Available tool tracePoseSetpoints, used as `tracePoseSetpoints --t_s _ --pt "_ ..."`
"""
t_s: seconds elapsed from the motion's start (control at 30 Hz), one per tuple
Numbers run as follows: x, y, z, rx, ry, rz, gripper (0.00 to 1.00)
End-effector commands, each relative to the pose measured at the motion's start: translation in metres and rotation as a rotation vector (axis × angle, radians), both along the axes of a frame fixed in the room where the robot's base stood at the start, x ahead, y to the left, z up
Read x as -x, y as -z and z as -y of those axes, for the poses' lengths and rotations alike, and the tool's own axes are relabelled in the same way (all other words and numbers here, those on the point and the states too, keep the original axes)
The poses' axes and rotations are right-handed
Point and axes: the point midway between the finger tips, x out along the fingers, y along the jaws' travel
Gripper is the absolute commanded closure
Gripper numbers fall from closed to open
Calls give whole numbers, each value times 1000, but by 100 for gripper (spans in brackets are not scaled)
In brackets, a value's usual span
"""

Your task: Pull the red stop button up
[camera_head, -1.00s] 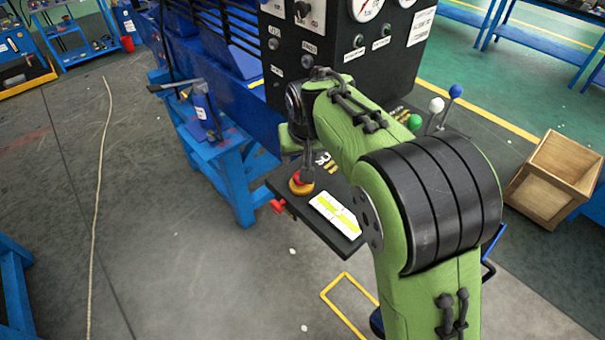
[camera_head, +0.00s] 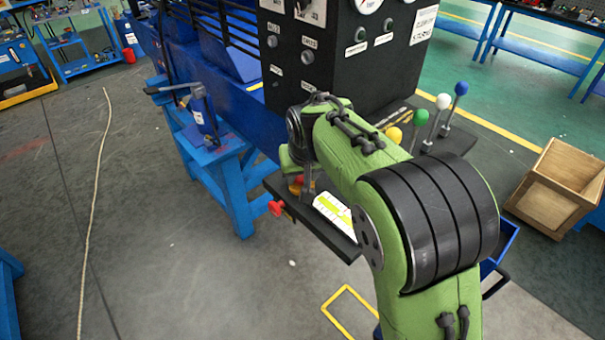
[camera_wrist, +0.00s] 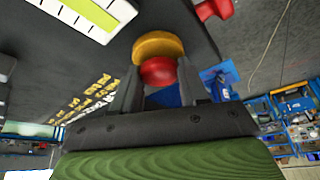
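The red stop button (camera_wrist: 158,71) sits on a yellow collar (camera_wrist: 158,46) on the dark control panel (camera_wrist: 215,50). In the head view the button (camera_head: 298,180) is partly hidden by my gripper (camera_head: 308,182). In the wrist view my gripper (camera_wrist: 158,78) has one finger on each side of the red button. The fingers are apart and straddle it closely. Whether they touch it cannot be told.
A white-and-yellow label (camera_head: 332,212) lies on the panel beside the button. A red knob (camera_head: 277,207) sticks out at the panel's edge. Levers with yellow, white and blue knobs (camera_head: 461,88) stand to the right. A black gauge box (camera_head: 335,65) rises behind.

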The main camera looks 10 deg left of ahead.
Motion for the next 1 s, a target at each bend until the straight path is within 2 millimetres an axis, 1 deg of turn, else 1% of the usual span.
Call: tracePoseSetpoints --t_s 0.17,0.57,0.6,0.67,0.7,0.73,1.0 --pt "0 -2 0 0 0 1 81" --pt "0 -16 0 -1 0 2 81" --pt "0 -14 0 -1 0 2 50" --pt "0 -14 0 0 0 1 41" --pt "0 -13 0 0 0 1 35" --pt "0 -13 0 0 0 1 32" --pt "0 -13 0 0 0 0 32"
